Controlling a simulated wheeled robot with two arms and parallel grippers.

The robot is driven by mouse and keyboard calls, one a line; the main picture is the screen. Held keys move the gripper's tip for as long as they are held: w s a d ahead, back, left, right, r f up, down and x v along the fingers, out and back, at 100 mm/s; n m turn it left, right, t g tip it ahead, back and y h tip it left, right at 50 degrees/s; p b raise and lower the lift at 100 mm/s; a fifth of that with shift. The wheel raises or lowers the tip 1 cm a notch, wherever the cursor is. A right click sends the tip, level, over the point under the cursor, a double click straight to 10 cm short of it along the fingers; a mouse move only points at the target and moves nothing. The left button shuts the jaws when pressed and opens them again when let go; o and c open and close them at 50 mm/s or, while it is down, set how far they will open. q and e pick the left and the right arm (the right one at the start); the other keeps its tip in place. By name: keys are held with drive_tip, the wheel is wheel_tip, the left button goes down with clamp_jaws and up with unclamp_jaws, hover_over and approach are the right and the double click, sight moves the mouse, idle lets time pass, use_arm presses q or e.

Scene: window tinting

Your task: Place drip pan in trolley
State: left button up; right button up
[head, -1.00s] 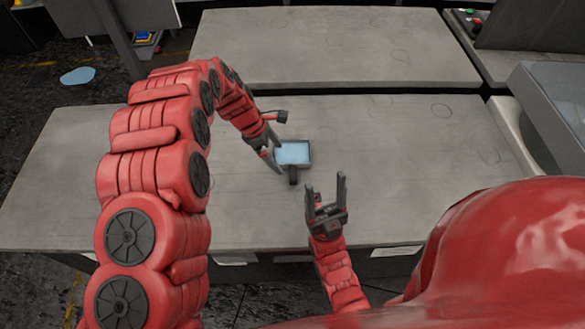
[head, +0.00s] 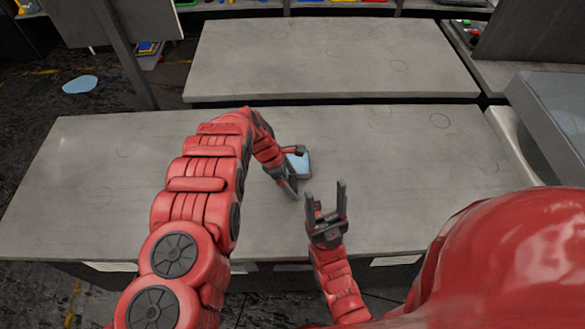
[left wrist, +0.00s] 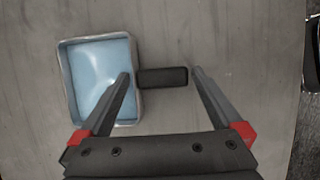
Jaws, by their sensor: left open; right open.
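The drip pan (head: 299,163) is a small grey-rimmed tray with a light blue inside, lying on the grey table; my left arm partly hides it in the head view. The left wrist view shows the pan (left wrist: 85,70) at left and its dark handle (left wrist: 163,77) pointing right. My left gripper (left wrist: 160,76) is open, its fingertips on either side of the handle, the left fingertip overlapping the pan's edge in the picture. I cannot tell whether they touch. My right gripper (head: 325,188) is open and empty, pointing up near the table's front. No trolley can be made out.
The near table (head: 400,190) is mostly bare, with free room left and right. A second grey table (head: 330,60) stands behind it. A light blue patch (head: 80,85) lies on the dark floor at left. A grey box-like unit (head: 550,110) stands at right.

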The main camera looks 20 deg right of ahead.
use_arm(q)
clamp_jaws()
idle(0.5)
drive_tip(key=shift+r, duration=0.1)
drive_tip(key=shift+r, duration=0.25)
wheel_tip(320, 180, up, 3)
drive_tip(key=shift+f+p, duration=0.1)
drive_tip(key=shift+p, duration=0.45)
drive_tip(key=s+p, duration=0.1)
drive_tip(key=s+a+r+p, duration=0.1)
drive_tip(key=s+p, duration=0.1)
drive_tip(key=shift+s+a+r, duration=0.15)
drive_tip(key=shift+r, duration=0.1)
drive_tip(key=s+a+p, duration=0.1)
drive_tip(key=s+p, duration=0.2)
drive_tip(key=p, duration=0.1)
drive_tip(key=s+a+p, duration=0.1)
drive_tip(key=s+p, duration=0.2)
drive_tip(key=p, duration=0.1)
drive_tip(key=s+a+p, duration=0.2)
drive_tip(key=s+p, duration=0.1)
drive_tip(key=p, duration=0.1)
drive_tip(key=shift+s+f+p, duration=0.1)
drive_tip(key=shift+s+p, duration=0.25)
drive_tip(key=shift+p, duration=0.05)
drive_tip(key=shift+s+a, duration=0.55)
drive_tip(key=shift+s, duration=0.3)
